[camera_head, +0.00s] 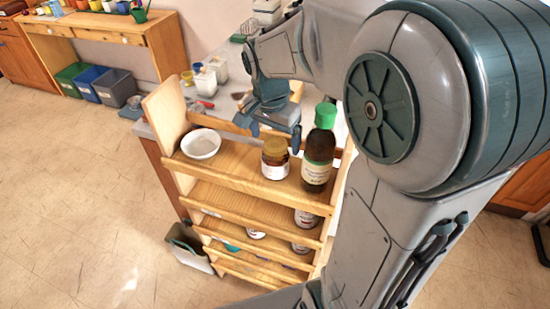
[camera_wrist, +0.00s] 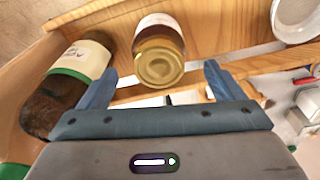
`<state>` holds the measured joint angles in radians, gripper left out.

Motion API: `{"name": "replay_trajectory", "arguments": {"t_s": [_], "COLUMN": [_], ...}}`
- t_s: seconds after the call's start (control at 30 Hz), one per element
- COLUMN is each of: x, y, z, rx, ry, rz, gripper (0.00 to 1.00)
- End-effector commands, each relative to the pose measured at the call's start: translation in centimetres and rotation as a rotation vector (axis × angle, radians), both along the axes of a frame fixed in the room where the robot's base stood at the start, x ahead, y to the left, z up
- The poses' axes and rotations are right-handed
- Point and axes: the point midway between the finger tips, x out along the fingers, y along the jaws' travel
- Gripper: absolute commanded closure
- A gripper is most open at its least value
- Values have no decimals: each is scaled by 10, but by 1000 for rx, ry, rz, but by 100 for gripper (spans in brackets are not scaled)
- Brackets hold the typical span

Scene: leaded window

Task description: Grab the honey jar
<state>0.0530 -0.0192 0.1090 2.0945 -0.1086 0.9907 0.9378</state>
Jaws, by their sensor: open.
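The honey jar (camera_head: 275,158) is a short amber jar with a pale label. It stands upright on the top shelf of the wooden rack (camera_head: 232,175), between a white bowl and a dark bottle. My gripper (camera_head: 274,139) is behind it, fingers pointing at the jar. In the wrist view the jar (camera_wrist: 160,62) shows its gold lid between and just beyond the two fingertips of my gripper (camera_wrist: 161,80). The fingers are open, with nothing held. Whether a finger touches the jar cannot be told.
The dark bottle with a green cap (camera_head: 319,150) stands close to the jar, and in the wrist view the bottle (camera_wrist: 66,80) is near the left finger. The white bowl (camera_head: 201,144) is on the other side, with free shelf between. Lower shelves hold several containers.

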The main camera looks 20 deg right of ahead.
Motion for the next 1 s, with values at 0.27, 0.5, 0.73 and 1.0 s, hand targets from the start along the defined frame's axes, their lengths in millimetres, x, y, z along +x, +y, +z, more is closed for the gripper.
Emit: {"name": "replay_trajectory", "arguments": {"t_s": [0.27,0.5,0.73,1.0], "x": [1,2,2,2], "y": [-3,-4,-4,-3], "z": [-38,-48,-48,-47], "rx": [-1,-1,-1,0], "ry": [5,1,1,-1], "rz": [1,1,1,1], "gripper": [12,12,46,78]}}
